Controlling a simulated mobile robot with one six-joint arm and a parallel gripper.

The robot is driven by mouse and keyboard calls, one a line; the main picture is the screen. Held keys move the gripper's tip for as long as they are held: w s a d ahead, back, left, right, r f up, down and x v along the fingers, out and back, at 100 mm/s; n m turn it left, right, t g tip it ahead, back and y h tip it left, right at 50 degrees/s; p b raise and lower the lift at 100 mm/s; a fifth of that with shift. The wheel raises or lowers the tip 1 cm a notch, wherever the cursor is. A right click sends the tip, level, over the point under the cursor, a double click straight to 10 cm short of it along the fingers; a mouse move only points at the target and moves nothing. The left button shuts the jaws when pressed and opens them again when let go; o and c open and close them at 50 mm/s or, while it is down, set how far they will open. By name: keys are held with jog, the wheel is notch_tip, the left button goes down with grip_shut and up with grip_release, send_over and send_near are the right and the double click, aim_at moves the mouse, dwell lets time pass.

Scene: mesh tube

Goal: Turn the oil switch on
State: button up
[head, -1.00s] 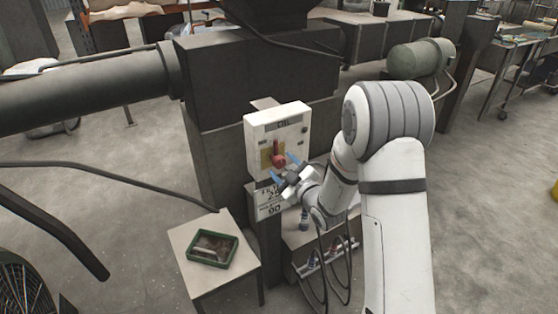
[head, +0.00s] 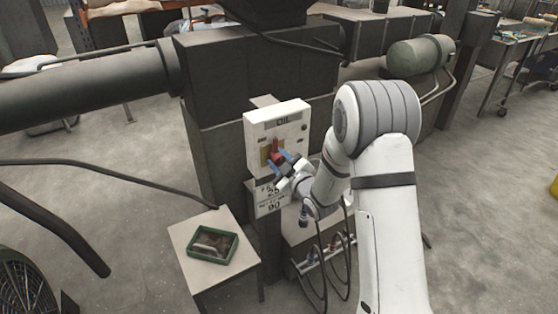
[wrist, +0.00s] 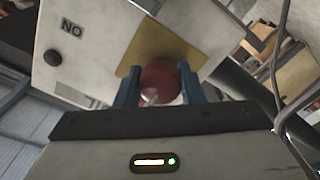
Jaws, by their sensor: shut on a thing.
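The oil switch is a white box (head: 289,126) marked "OIL" on the dark machine, with a yellow plate and a red knob (head: 276,154) on its front. In the wrist view the red knob (wrist: 160,80) sits between the two blue fingers of my gripper (wrist: 160,90), in front of the yellow plate (wrist: 158,48). My gripper (head: 279,164) is shut on the red knob, with a finger on each side. The white box face (wrist: 92,45) shows tilted in the wrist view, with an "ON"-like label upside down and a dark round button. The fingers partly hide the knob.
A small table (head: 184,232) with a green tray (head: 213,262) stands below left of the switch. A white sign (head: 268,200) hangs under the box. Hoses (head: 322,265) run below my arm. A thick pipe (head: 90,90) extends left. Open floor lies at the right.

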jog(key=shift+c, duration=0.5)
jog(key=shift+f+m+b, duration=0.2)
jog(key=shift+m+b, duration=0.2)
jog(key=shift+b, duration=0.2)
jog(key=m+b, duration=0.2)
jog(key=b, duration=0.1)
jog(key=shift+f+m+b, duration=0.15)
jog(key=shift+m+b, duration=0.25)
jog(key=m+b, duration=0.3)
jog(key=m, duration=0.1)
jog(key=shift+b, duration=0.35)
jog(key=m+b, duration=0.2)
jog(key=m, duration=0.8)
jog(key=shift+r, duration=0.2)
jog(key=o, duration=1)
jog(key=shift+r, duration=0.1)
